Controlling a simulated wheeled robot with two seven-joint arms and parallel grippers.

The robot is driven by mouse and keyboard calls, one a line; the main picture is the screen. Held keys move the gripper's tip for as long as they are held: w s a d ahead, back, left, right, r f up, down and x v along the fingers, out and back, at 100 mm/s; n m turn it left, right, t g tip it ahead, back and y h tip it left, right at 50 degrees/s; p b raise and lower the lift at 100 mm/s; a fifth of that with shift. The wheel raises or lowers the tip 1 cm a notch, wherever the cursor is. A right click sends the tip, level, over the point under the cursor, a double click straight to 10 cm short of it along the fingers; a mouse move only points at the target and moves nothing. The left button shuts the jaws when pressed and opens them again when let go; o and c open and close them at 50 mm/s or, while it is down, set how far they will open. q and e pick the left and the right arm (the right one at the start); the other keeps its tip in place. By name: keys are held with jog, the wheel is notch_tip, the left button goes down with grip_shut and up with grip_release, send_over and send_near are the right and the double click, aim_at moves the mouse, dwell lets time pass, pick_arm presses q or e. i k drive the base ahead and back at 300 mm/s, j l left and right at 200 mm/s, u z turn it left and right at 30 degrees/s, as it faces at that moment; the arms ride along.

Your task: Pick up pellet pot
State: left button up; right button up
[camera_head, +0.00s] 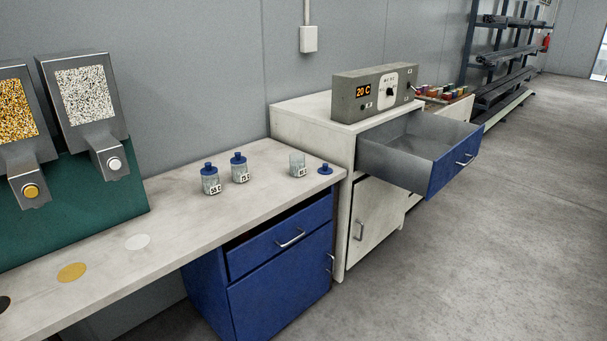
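Several small clear pots with white labels stand upright on the grey bench top (185,222). Two have blue lids: one pot (210,181) on the left and one pot (239,169) just behind and to its right. A third pot (297,165) stands open further right, and a blue lid (325,169) lies on the bench beside it. The task does not say which is the pellet pot, and the label text is too small to read surely. Neither of my grippers shows in the head view.
Two pellet dispensers (82,95) stand on a green stand (95,205) at the left. Yellow and white discs mark the bench below them. A blue drawer (455,160) stands open from the white cabinet (303,115), which carries a control box reading 20 C (350,108).

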aim_at(297, 169)
jog(key=i+l+u, duration=0.1)
jog(key=i+l, duration=0.5)
jog(key=i+l+u, duration=0.15)
jog(key=i+l, duration=0.45)
jog(key=i+l+u, duration=0.1)
jog(key=i+l, duration=0.45)
jog(key=l, duration=0.15)
